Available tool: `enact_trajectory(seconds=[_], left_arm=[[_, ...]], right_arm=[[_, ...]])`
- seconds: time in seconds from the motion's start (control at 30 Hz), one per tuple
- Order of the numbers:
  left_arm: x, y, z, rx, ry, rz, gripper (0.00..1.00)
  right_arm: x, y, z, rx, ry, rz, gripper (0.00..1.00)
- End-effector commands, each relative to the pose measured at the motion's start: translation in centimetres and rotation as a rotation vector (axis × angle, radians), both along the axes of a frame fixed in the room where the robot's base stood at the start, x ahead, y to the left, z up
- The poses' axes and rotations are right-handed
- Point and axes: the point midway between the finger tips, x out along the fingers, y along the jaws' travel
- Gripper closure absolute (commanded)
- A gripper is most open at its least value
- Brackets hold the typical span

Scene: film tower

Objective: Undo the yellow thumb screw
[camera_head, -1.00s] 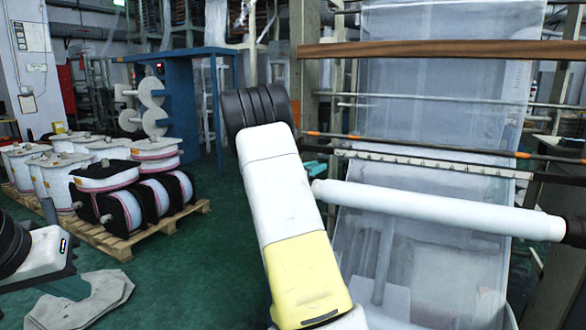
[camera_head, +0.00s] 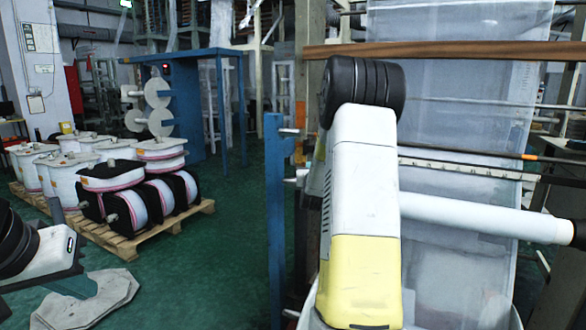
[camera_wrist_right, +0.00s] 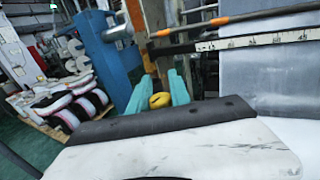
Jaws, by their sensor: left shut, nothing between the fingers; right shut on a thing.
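The yellow thumb screw (camera_wrist_right: 160,100) shows in the right wrist view, between the two teal fingers of my right gripper (camera_wrist_right: 163,88). The fingers are closed on it. I see it against no other part, but its far side is hidden. In the head view my right arm's white and yellow link hides the screw and most of that gripper. My left gripper (camera_head: 57,212) is at the lower left of the head view, shut and empty, far from the screw.
A blue post (camera_head: 276,220) with short metal pins stands just left of my right arm. A white roller (camera_head: 480,215) and a clear film sheet (camera_head: 450,110) are to its right. A pallet (camera_head: 125,245) of spools lies at left. Green floor is open between.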

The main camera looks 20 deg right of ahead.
Motion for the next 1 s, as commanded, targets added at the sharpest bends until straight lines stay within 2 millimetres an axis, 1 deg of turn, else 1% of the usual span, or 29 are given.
enact_trajectory(seconds=[0.3, 0.67, 0.7, 0.8, 1.0], left_arm=[[0.0, 0.0, 0.0, 0.0, 0.0, 0.0, 1.0], [0.0, 0.0, 0.0, 0.0, 0.0, 0.0, 1.0], [0.0, 0.0, 0.0, 0.0, 0.0, 0.0, 1.0], [0.0, 0.0, 0.0, 0.0, 0.0, 0.0, 1.0], [0.0, 0.0, 0.0, 0.0, 0.0, 0.0, 1.0]], right_arm=[[0.05, 0.13, -0.19, 0.001, 0.004, 0.055, 1.0], [0.09, 0.18, -0.19, 0.001, 0.004, 0.058, 1.0], [0.09, 0.18, -0.19, 0.001, 0.004, 0.058, 0.72], [0.09, 0.17, -0.16, 0.0, 0.003, 0.058, 0.53], [0.1, 0.15, -0.07, 0.0, 0.001, 0.057, 0.53]])
